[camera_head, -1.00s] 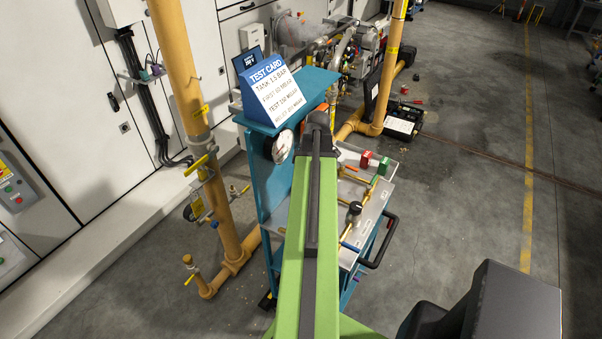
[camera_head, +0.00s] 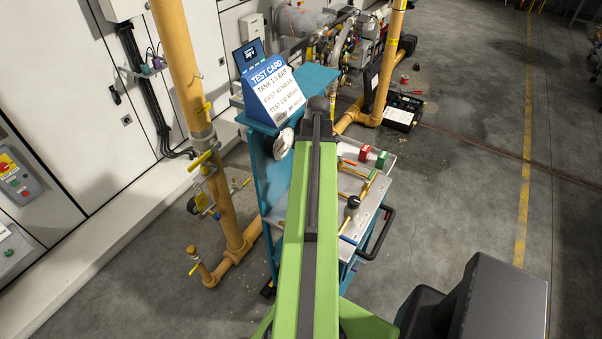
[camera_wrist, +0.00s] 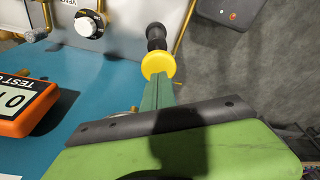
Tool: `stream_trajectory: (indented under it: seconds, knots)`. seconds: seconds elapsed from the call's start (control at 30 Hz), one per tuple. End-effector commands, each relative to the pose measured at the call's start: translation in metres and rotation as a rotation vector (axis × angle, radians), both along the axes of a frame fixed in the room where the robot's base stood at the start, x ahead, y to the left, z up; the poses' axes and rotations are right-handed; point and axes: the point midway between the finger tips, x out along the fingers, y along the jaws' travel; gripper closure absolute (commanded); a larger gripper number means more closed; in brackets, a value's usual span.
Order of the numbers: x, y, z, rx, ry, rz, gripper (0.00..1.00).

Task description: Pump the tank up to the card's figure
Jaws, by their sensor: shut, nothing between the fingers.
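The blue-and-white test card (camera_head: 272,92) stands on the teal trolley's top (camera_head: 312,80); its first line looks like "TANK 1.5 BAR". A round white gauge (camera_head: 283,144) is on the trolley's teal side. In the wrist view, my gripper (camera_wrist: 157,82) appears as narrow green fingers held together, shut and empty. A yellow disc (camera_wrist: 158,62) with a black knobbed handle (camera_wrist: 156,36) shows at the fingertips; I cannot tell whether they touch. In the head view my own arm hides the gripper and part of the trolley.
The trolley's lower shelf carries red (camera_head: 364,153) and green (camera_head: 381,160) blocks and a black knob (camera_head: 352,201) on brass pipework. An orange meter (camera_wrist: 24,105) and a white dial (camera_wrist: 88,24) show in the wrist view. Yellow gas pipes (camera_head: 222,205) stand left.

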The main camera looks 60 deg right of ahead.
Motion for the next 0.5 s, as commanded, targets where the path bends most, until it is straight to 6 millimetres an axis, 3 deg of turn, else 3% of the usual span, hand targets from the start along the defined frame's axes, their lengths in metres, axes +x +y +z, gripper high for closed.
stream_trajectory:
  seconds: [0.5]
  knots:
    - [0.0, 0.0, -0.038, 0.0, 0.0, -0.001, 1.0]
